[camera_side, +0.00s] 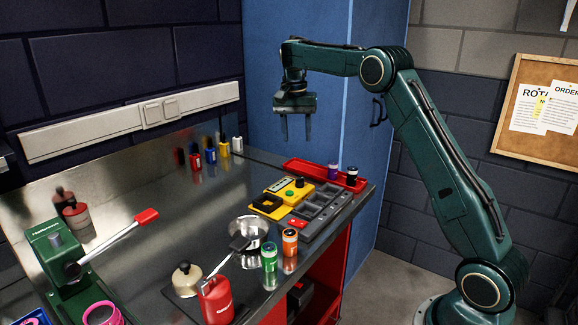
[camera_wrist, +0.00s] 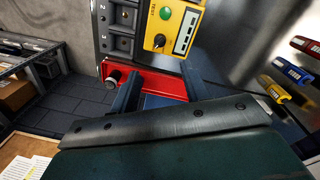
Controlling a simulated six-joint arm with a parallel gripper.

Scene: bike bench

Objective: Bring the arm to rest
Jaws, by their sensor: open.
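My arm is green and raised at the right of the bench in the side view. My gripper (camera_side: 296,128) hangs fingers down above the back right end of the bench, in front of the blue cabinet. Its two fingers are apart with nothing between them. In the wrist view my gripper (camera_wrist: 158,92) shows two dark fingers apart, with the red tray (camera_wrist: 165,80) beyond them. The gripper is well above the tray and touches nothing that I can see.
A blue cabinet (camera_side: 310,95) stands behind.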

